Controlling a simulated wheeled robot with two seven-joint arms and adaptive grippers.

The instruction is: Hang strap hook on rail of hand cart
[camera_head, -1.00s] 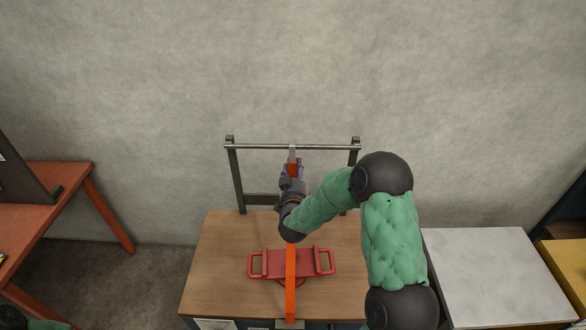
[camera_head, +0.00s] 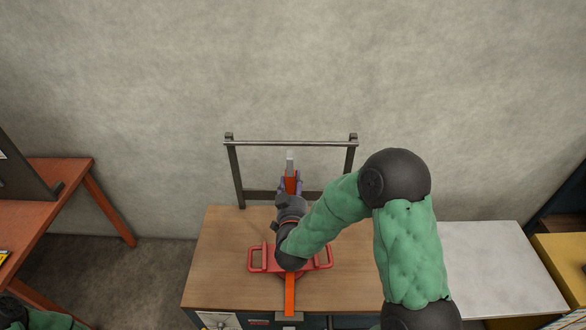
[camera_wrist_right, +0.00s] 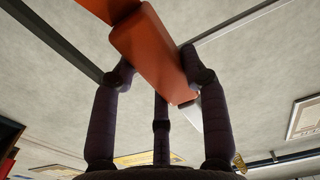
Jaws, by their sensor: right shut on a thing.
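The hand cart has a wooden top (camera_head: 215,270) and an upright grey frame whose horizontal rail (camera_head: 260,143) spans its top. My right gripper (camera_head: 291,186) is shut on the orange body of the strap hook (camera_head: 291,178). The pale metal end of the hook (camera_head: 290,156) points toward the wall and appears just below the rail in the head view, with a small gap. In the right wrist view the orange body (camera_wrist_right: 150,45) sits between the fingers and the metal end (camera_wrist_right: 191,115) shows partly. The orange strap (camera_head: 289,295) shows near the cart's front edge. My left gripper is out of view.
A red piece with two side handles (camera_head: 257,258) lies on the cart top, partly covered by my right arm. An orange-red table (camera_head: 50,185) stands at left. A pale-topped cabinet (camera_head: 500,265) stands at right. The wall is behind the frame.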

